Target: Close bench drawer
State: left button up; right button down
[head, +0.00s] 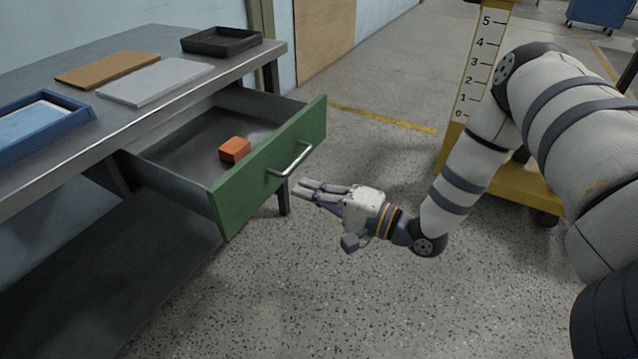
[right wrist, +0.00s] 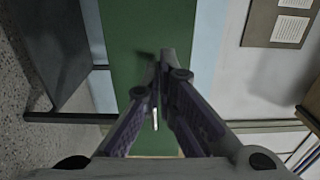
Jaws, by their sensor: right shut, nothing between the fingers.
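The bench drawer (head: 272,168) has a green front with a silver bar handle (head: 290,160) and stands pulled out from the grey bench (head: 150,122). An orange block (head: 235,149) lies inside it. My right gripper (head: 300,188) is shut and empty, just in front of the drawer front, near the handle and slightly below it. In the right wrist view the shut fingers (right wrist: 160,60) point at the green drawer front (right wrist: 125,30), and part of the handle (right wrist: 155,115) shows between them. I cannot tell whether they touch it. My left gripper is not in view.
On the bench top lie a blue-rimmed tray (head: 75,108), a brown board (head: 105,68), a grey board (head: 155,80) and a black tray (head: 222,41). A yellow cart with a number scale (head: 478,70) stands behind my right arm. The speckled floor before the drawer is clear.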

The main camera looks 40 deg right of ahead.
aim_at(260, 174)
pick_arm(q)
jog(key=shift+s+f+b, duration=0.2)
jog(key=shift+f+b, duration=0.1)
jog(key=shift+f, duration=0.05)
pick_arm(e)
jog(key=x, duration=0.8)
